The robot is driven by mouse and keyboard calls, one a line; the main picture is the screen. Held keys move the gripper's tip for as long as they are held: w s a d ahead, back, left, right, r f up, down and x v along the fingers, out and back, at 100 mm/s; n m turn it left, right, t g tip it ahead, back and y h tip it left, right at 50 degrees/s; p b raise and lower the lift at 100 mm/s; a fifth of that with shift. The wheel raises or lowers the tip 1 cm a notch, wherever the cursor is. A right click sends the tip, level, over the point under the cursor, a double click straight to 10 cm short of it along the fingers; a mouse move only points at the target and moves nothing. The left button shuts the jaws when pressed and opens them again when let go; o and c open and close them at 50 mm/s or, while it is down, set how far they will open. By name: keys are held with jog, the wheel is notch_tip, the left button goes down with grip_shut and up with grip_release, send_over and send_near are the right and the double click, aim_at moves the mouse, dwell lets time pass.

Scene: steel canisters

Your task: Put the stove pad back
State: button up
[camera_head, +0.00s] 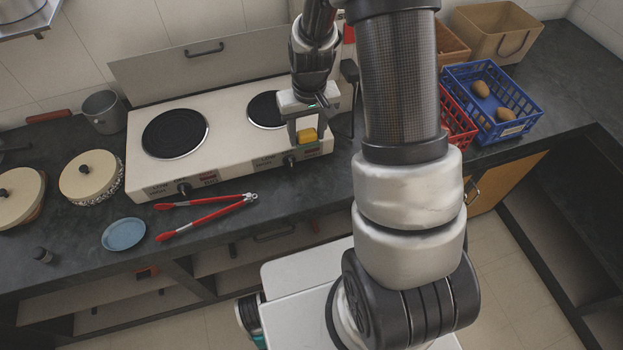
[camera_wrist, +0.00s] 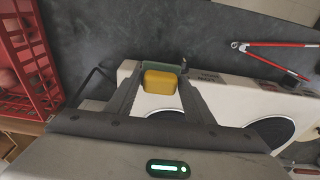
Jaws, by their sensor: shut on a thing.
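The stove pad is a small yellow sponge block (camera_head: 307,136) with a green side, which shows in the wrist view (camera_wrist: 160,82). My gripper (camera_head: 306,129) is shut on it, with one finger on each side. It holds the pad at the front right part of the white two-burner stove (camera_head: 228,150), in front of the right burner. I cannot tell whether the pad touches the stove. A thin black wire frame (camera_wrist: 90,84) stands beside the stove's right end; my arm partly hides this area in the head view.
Red-handled tongs (camera_head: 205,214) and a blue dish (camera_head: 123,234) lie in front of the stove. A pot (camera_head: 104,112) and lidded pots (camera_head: 91,177) stand left. A red crate (camera_head: 457,125) and a blue crate (camera_head: 520,100) with brown items stand right.

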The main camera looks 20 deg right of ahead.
send_over(313, 182)
notch_tip(313, 182, down, 3)
jog(key=f, duration=0.4)
jog(key=shift+s+b, duration=0.25)
jog(key=shift+b, duration=0.05)
jog(key=shift+f, duration=2.3)
jog(key=shift+f, duration=0.15)
jog(key=o, duration=0.6)
jog(key=shift+b, duration=0.3)
jog(key=shift+c, duration=0.2)
jog(key=o, duration=0.4)
